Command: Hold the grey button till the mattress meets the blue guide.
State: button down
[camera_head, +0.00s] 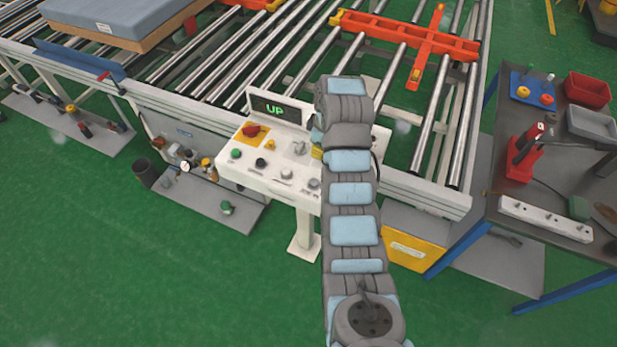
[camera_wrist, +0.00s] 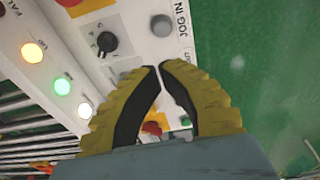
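The grey button (camera_wrist: 161,25) sits beside the "JOG IN" label in the wrist view. My gripper (camera_wrist: 158,67) has yellow and black fingers with the tips together and nothing seen between them. The tips appear below the button in the picture, apart from it; their height above the panel is unclear. In the head view my arm covers part of the control panel (camera_head: 258,171) and hides the gripper. The blue-grey mattress (camera_head: 104,8) lies on a tan base at the upper left. The blue guide (camera_head: 80,60) stands at the near conveyor edge, with a visible gap to the mattress.
A black selector knob (camera_wrist: 107,42) and lit lamps (camera_wrist: 62,86) are near the fingers. The display (camera_head: 276,108) reads "UP". The roller conveyor (camera_head: 240,62) lies behind the panel, with orange cross-shaped parts (camera_head: 427,45). A tool table (camera_head: 560,180) stands at right.

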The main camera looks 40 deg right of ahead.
send_near(313, 179)
jog(key=shift+w+a+f+p, duration=0.1)
jog(key=shift+w+f+p, duration=0.1)
jog(key=shift+f, duration=1.6)
jog(key=shift+w+f+p, duration=0.1)
jog(key=shift+w+f, duration=0.05)
jog(key=shift+f, duration=2)
